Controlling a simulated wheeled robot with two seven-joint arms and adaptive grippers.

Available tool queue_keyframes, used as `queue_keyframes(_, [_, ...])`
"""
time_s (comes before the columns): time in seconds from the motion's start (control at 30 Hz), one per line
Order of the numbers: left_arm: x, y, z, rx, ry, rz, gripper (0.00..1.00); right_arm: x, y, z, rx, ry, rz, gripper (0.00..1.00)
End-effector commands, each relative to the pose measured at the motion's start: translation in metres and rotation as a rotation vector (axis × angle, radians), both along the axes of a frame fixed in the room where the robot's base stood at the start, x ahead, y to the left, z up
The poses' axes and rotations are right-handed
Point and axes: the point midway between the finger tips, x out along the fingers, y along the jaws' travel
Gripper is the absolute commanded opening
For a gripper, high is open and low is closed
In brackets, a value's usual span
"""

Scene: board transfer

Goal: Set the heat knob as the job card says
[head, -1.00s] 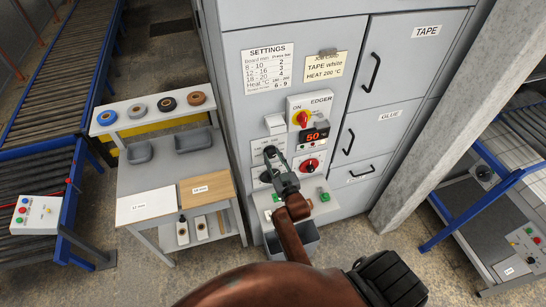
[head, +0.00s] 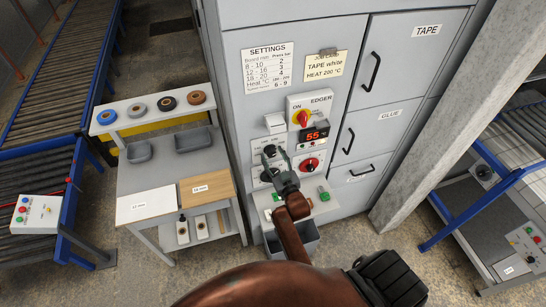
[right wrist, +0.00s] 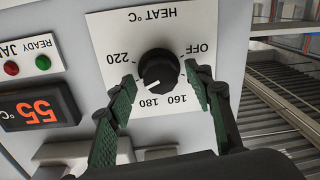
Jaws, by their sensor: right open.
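The job card (head: 325,66) reads "TAPE white, HEAT 200 °C". The black heat knob (right wrist: 158,70) sits on a white plate with OFF, 160, 180 and 220 readable; the stretch between 180 and 220 is hidden behind a finger. The knob's white mark points low and left in the right wrist view, past 180 towards that hidden stretch. The display (head: 315,135) reads 55 °C. My right gripper (right wrist: 160,92) is open, its green-padded fingers on either side of the knob with gaps visible. It also shows in the head view (head: 270,155). My left gripper is out of view.
A side table (head: 162,178) with tape rolls and boards stands at left. A concrete column (head: 430,130) is at right.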

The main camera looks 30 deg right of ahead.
Motion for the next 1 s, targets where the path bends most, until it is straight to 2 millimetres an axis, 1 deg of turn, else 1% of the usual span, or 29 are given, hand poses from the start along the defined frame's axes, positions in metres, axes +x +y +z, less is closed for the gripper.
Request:
queue_keyframes(0.13, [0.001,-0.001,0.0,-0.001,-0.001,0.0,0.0,0.0,0.0,0.022,-0.003,-0.004,0.001,0.47])
queue_keyframes(0.3, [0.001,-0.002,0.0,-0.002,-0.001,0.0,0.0,0.0,0.0,0.056,-0.001,-0.004,0.001,0.47])
queue_keyframes(0.4, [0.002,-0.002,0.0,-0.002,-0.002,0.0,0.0,0.0,0.0,0.073,-0.003,-0.004,0.001,0.47])
queue_keyframes(0.5, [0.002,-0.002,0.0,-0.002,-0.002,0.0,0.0,0.0,0.001,0.085,-0.001,-0.002,0.0,0.47])
queue_keyframes(0.6, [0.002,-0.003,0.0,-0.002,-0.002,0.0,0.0,0.0,0.0,0.093,0.0,-0.001,0.0,0.47])
queue_keyframes(0.7, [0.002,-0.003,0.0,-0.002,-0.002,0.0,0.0,0.0,0.0,0.096,0.0,0.001,0.0,0.47])
queue_keyframes(1.0, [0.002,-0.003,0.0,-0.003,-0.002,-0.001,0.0,0.0,0.0,0.096,0.0,0.001,0.0,0.47])
